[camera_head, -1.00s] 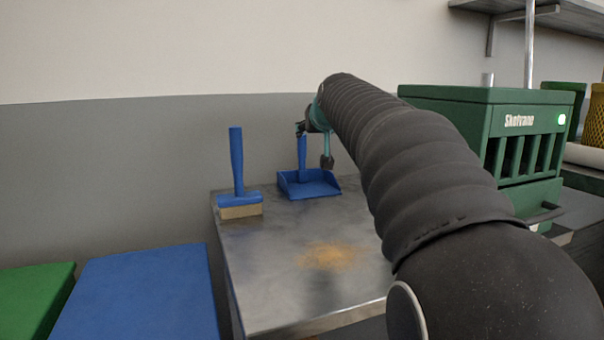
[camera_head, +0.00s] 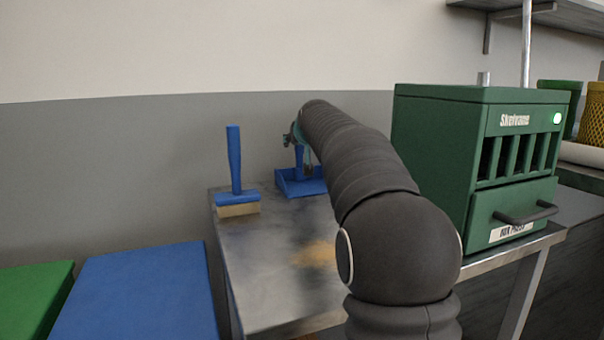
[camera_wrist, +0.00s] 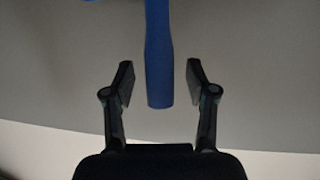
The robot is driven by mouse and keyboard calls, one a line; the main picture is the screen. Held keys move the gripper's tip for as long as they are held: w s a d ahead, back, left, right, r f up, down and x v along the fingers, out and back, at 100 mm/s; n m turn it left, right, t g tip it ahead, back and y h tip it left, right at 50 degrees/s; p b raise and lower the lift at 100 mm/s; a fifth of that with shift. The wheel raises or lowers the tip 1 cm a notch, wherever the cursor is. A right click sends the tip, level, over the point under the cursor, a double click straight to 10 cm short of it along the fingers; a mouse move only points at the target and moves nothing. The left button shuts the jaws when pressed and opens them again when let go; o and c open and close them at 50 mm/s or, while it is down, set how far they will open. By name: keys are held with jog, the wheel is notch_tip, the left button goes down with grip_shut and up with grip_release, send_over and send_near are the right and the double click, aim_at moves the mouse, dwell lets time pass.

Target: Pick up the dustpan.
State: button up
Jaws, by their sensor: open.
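The blue dustpan (camera_head: 303,187) sits at the back of the metal table, its handle (camera_head: 299,161) standing upright. My arm hides part of it in the head view. My gripper (camera_head: 298,140) is at the dustpan's handle, partly hidden by my arm. In the wrist view my gripper (camera_wrist: 160,82) is open, with the blue handle (camera_wrist: 158,60) between its two fingers. A gap shows on each side of the handle, so neither finger appears to touch it.
A blue brush (camera_head: 237,190) stands on the metal table (camera_head: 265,285) left of the dustpan. A brownish powder patch (camera_head: 315,254) lies in front. A green machine (camera_head: 480,160) stands to the right. Blue (camera_head: 140,295) and green (camera_head: 35,300) surfaces are at left. A grey wall is behind.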

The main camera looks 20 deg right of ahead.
jog(key=shift+w, duration=0.1)
grip_shut()
jog(key=shift+r, duration=0.1)
dwell(0.3)
